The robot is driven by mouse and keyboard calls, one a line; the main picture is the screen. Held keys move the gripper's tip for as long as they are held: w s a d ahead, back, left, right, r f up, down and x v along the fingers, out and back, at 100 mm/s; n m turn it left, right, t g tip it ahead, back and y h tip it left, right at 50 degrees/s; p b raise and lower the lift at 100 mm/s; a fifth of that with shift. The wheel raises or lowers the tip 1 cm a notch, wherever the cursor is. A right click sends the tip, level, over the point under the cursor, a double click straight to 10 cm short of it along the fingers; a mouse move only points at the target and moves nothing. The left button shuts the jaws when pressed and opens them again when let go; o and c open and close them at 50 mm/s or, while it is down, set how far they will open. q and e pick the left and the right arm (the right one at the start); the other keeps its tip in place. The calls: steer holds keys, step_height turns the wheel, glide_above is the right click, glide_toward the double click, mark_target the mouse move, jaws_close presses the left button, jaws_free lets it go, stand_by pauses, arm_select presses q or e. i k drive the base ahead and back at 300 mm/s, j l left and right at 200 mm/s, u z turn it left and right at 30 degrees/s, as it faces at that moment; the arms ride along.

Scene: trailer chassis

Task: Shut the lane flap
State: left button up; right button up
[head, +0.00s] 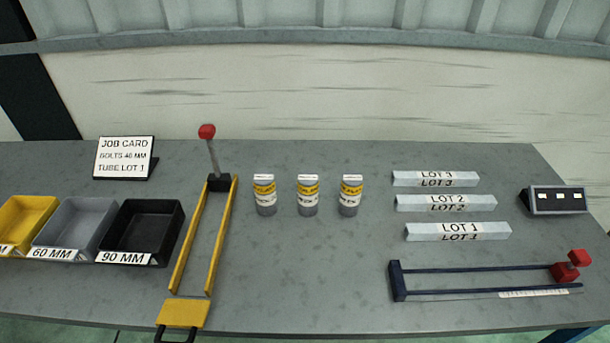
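A lane of two yellow rails (219,236) runs from a black block (219,182) toward the table's front edge. A post with a red knob (207,131) rises from that block. A yellow flap (183,313) with a black handle (174,336) is at the near end of the lane, by the front edge. The flap lies folded outward, away from the lane, and its top face shows. The space between the rails looks empty. Neither of my grippers is in view.
Black (140,230), grey (77,225) and yellow (25,220) bins stand left of the lane, below a job card (124,157). Several labelled jars and lot tubes (457,231) are right. A dark blue frame with a red clamp (565,272) is front right. The front middle is clear.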

mark_target(192, 314)
steer(key=u, duration=1.25)
